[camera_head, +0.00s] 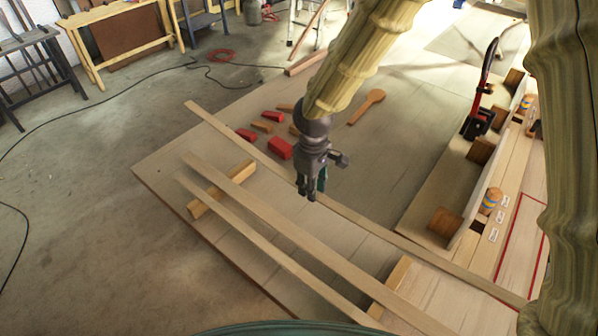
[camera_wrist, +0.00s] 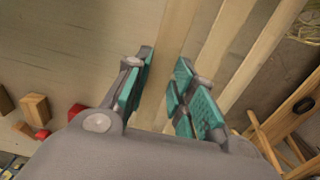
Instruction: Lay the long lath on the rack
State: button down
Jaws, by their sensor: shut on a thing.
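My gripper (camera_head: 311,193) is closed around a long pale lath (camera_head: 374,224), which runs diagonally from upper left to lower right. In the wrist view the lath (camera_wrist: 173,42) passes between the teal finger pads. I cannot tell whether it is clear of the bench. The rack seems to be two wooden bearers, one on the left (camera_head: 238,174) and one at lower right (camera_head: 394,278). Two other laths, an upper one (camera_head: 275,222) and a lower one (camera_head: 262,243), lie across these bearers, left of and below the held lath.
Red and wooden blocks (camera_head: 280,148) and a wooden spoon (camera_head: 367,106) lie on the bench behind my gripper. A red-handled clamp (camera_head: 481,115) and a rail with blocks stand at the right.

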jog(key=a, duration=0.2)
jog(key=shift+w+a+f+p, duration=0.15)
jog(key=shift+w+a+p, duration=0.15)
jog(key=shift+w+p, duration=0.1)
jog(key=shift+a+f, duration=0.3)
jog(key=shift+a, duration=0.05)
notch_tip(320, 180, down, 6)
jog(key=b, duration=0.4)
jog(key=shift+r, duration=0.1)
jog(key=shift+f+b, duration=0.75)
jog(key=shift+f, duration=0.45)
jog(key=shift+f, duration=0.5)
jog(key=c, duration=1)
grip_release()
jog(key=shift+o, duration=0.2)
notch_tip(320, 180, up, 6)
jog(key=p, duration=0.4)
